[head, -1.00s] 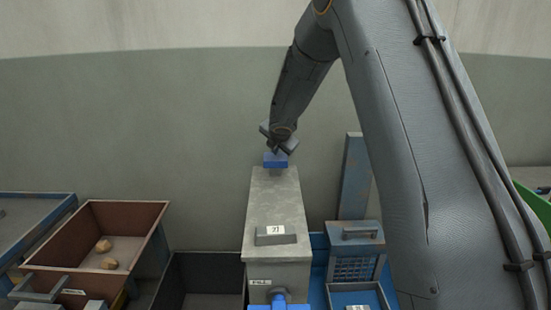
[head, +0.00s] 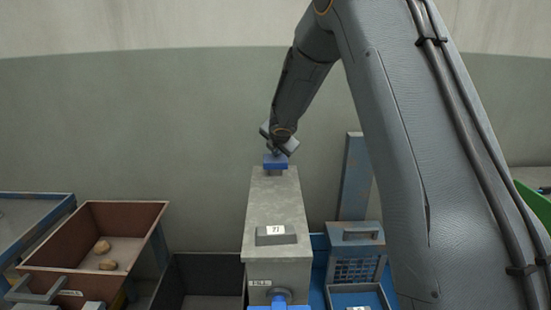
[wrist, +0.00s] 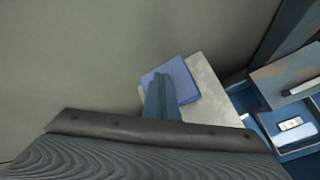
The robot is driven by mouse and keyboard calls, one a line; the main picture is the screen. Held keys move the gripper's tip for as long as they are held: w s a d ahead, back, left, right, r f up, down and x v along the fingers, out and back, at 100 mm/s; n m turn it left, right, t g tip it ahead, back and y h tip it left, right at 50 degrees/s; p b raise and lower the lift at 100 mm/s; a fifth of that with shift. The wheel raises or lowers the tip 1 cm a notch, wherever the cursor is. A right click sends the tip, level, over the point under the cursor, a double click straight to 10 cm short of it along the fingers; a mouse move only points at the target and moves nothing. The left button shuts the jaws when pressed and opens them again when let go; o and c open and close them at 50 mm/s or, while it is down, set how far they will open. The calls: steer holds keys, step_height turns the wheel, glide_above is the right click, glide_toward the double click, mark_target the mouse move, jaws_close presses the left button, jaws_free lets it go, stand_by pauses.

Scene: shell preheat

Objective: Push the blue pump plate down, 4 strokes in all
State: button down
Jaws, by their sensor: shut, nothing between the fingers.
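The blue pump plate (head: 275,163) sits at the far end of the top of a tall grey metal box (head: 273,205). My gripper (head: 276,151) is shut and empty, pointing down, with its tips at the plate's top. In the wrist view the shut fingers (wrist: 160,97) overlap the blue plate (wrist: 181,78), with the pale box top (wrist: 208,80) beside it. The fingers seem to touch the plate, but the exact contact is hidden.
A brown bin (head: 120,225) with a few tan lumps stands at the left, and a dark empty bin (head: 205,270) is beside the box. A blue-grey caged unit (head: 355,240) and an upright blue panel (head: 355,180) stand at the right.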

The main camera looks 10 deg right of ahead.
mark_target(276, 159)
steer(key=shift+f+b, duration=1.25)
steer(key=shift+b, duration=0.2)
stand_by(1.3)
steer(key=shift+s+r, duration=0.1)
steer(key=shift+r, duration=0.1)
steer(key=shift+r+p, duration=1.95)
steer(key=shift+p, duration=0.7)
step_height(276, 159, up, 5)
steer(key=p, duration=0.6)
steer(key=shift+r+p, duration=0.1)
steer(key=shift+p, duration=0.2)
stand_by(1.2)
